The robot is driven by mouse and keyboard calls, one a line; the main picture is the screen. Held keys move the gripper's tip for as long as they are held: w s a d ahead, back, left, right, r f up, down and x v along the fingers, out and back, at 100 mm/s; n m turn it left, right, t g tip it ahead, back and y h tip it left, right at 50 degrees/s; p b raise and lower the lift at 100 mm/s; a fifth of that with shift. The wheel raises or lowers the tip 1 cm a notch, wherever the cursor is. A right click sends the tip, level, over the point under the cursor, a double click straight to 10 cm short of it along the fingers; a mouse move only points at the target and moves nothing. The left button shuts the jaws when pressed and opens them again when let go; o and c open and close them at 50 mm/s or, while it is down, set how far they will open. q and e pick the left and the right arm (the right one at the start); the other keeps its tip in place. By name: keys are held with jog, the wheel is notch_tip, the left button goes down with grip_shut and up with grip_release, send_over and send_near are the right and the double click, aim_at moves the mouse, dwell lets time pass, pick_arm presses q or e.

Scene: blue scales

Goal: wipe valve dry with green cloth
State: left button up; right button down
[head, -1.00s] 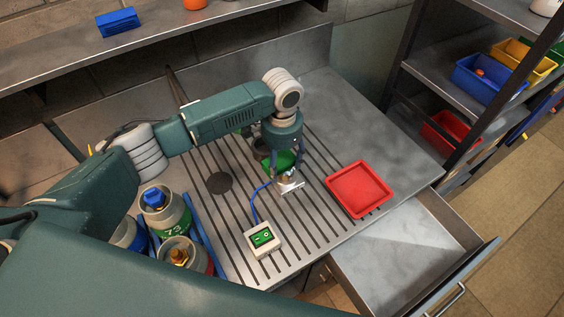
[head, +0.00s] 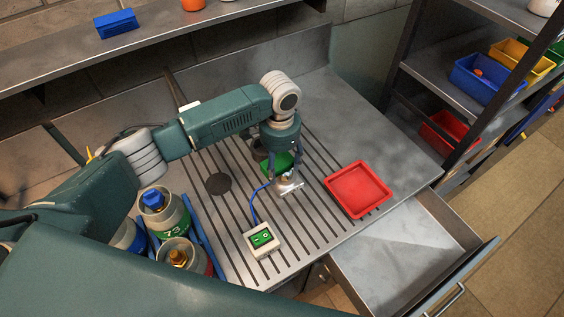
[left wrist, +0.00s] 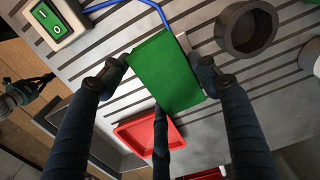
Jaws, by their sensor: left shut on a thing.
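My left gripper (head: 284,174) points down over the slotted worktop, shut on a green cloth (head: 277,163). A small metallic piece on a pale plate (head: 291,190) sits just under the fingertips. The cloth and fingers cover most of it, so I cannot tell whether this is the valve or whether the cloth touches it.
A blue cable runs from the switch box (head: 263,240) to the plate. A red tray (head: 358,189) lies to the right, above an open drawer (head: 405,250). Cylinders (head: 172,222) stand at the left. A dark round cup (left wrist: 246,27) is near the gripper.

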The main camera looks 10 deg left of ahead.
pick_arm(q)
jog(key=shift+r, duration=0.15)
jog(key=shift+r, duration=2.4)
jog(key=r+n+b, duration=0.1)
jog(key=b, duration=0.1)
jog(key=r+b, duration=0.1)
jog(key=b, duration=0.1)
jog(key=shift+s+a+r+n+b, duration=0.1)
jog(key=shift+s+a+n+b, duration=0.05)
jog(key=shift+a+n+b, duration=0.2)
jog(key=s+r+n+b, duration=0.1)
jog(key=b, duration=0.1)
jog(key=s+a+n+b, duration=0.1)
jog(key=s+b, duration=0.1)
jog(key=shift+a+r, duration=0.2)
jog(key=shift+r, duration=0.15)
jog(key=s+a+n+b, duration=0.2)
jog(key=s+b, duration=0.1)
jog(key=s, duration=0.2)
jog(key=s+a+r+n+b, duration=0.1)
jog(key=s+n+b, duration=0.1)
jog(key=s, duration=0.3)
jog(key=shift+s+a+b, duration=0.3)
jog(key=shift+a+b, duration=0.05)
jog(key=shift+b, duration=0.05)
jog(key=shift+n, duration=0.25)
